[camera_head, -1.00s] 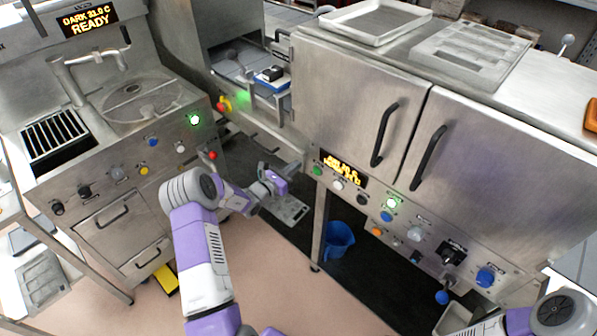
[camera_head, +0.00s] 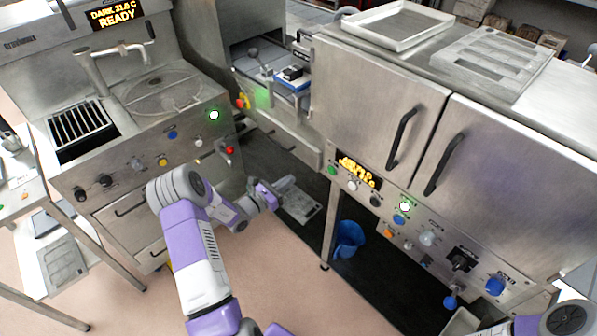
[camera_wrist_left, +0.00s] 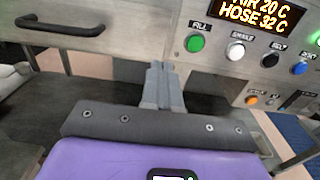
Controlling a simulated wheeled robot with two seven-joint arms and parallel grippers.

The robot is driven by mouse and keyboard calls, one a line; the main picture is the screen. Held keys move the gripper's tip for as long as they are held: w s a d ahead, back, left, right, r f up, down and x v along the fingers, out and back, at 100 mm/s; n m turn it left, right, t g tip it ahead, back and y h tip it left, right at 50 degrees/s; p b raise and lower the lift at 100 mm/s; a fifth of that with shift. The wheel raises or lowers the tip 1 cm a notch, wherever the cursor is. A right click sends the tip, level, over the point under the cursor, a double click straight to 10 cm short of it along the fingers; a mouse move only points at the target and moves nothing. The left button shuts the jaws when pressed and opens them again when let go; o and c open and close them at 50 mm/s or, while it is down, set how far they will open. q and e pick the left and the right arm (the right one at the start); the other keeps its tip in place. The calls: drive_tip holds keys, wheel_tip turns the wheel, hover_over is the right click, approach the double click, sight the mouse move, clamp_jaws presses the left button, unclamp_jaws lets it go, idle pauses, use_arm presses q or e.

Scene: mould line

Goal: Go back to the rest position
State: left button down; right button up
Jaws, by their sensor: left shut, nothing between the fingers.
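My left arm reaches up from the bottom middle in the head view, purple and white. My left gripper (camera_head: 277,192) is in front of the dark gap between the two steel machines. In the left wrist view its grey fingers (camera_wrist_left: 163,86) are together and empty, apart from the steel panel beyond. Part of my right arm (camera_head: 565,318) shows at the bottom right corner; its gripper is out of view.
A steel machine (camera_head: 190,150) with tap and knobs stands at left. A steel cabinet (camera_head: 375,110) with two dark handles (camera_head: 402,138) is at right. A blue bucket (camera_head: 349,238) stands under it. A grey plate (camera_head: 302,204) shows beyond my left gripper. Pinkish floor (camera_head: 270,270) is open in front.

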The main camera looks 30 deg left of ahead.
use_arm(q)
drive_tip(key=v, duration=0.3)
drive_tip(key=shift+s+a, duration=0.1)
drive_tip(key=shift+s, duration=0.25)
